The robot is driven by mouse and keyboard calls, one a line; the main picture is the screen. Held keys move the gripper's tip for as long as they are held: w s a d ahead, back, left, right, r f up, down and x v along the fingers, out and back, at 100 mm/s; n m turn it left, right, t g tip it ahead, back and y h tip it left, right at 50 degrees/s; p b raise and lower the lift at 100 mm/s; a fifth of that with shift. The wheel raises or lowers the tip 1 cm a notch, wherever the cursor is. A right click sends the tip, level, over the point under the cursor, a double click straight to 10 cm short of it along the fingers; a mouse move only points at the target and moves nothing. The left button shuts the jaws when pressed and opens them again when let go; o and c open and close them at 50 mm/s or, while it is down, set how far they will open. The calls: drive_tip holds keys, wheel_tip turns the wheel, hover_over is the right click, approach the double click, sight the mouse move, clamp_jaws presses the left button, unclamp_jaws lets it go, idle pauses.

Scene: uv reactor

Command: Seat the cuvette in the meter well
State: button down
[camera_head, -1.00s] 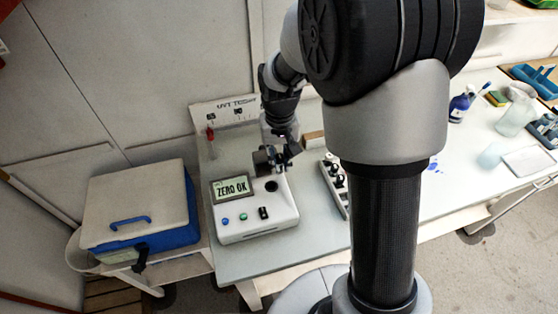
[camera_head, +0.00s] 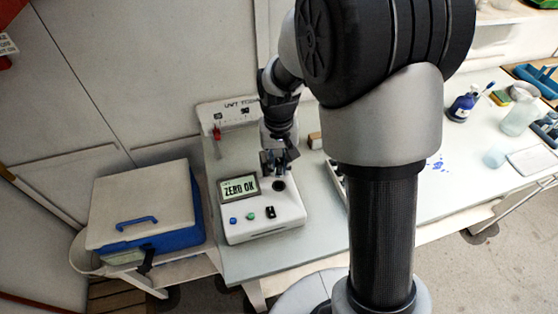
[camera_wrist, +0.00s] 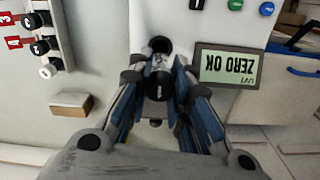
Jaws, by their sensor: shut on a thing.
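The meter (camera_head: 290,215) is a white box on the bench, its display (camera_head: 238,188) reading "ZERO OK". Its round dark well (camera_head: 279,186) is in the top, right of the display; in the wrist view the well (camera_wrist: 161,44) shows just beyond my fingers. My gripper (camera_head: 272,163) points down over the meter's rear, just behind the well in the head view. In the wrist view my gripper (camera_wrist: 157,100) has its blue-padded fingers shut on the cuvette (camera_wrist: 159,64), which has clear walls and a black cap. The cuvette's lower end appears close to the well; contact cannot be told.
A rack with black-topped items and red tags (camera_wrist: 50,38) stands beside the meter, mostly hidden by my arm in the head view. A small wooden block (camera_head: 315,140) lies behind it. A blue-and-white cooler (camera_head: 140,205) stands left. Bottles (camera_head: 462,105) are at the far right.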

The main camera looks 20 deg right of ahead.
sight(279, 160)
drive_tip(key=shift+f+b, duration=1.3)
drive_tip(key=shift+f, duration=0.8)
drive_tip(key=shift+f+b, duration=1.15)
drive_tip(key=shift+f, duration=0.85)
drive_tip(key=c, duration=1.4)
unclamp_jaws()
drive_tip(key=shift+r, duration=0.1)
wheel_tip(279, 160, up, 12)
drive_tip(key=shift+f, duration=0.1)
drive_tip(key=s+r+n+t, duration=0.1)
drive_tip(key=s+r, duration=0.3)
drive_tip(key=s, duration=0.6)
drive_tip(key=s+r+t, duration=0.3)
drive_tip(key=s+r, duration=0.2)
drive_tip(key=s, duration=0.6)
drive_tip(key=shift+s+n+t, duration=0.25)
drive_tip(key=shift+n+t, duration=0.05)
drive_tip(key=shift+n, duration=0.1)
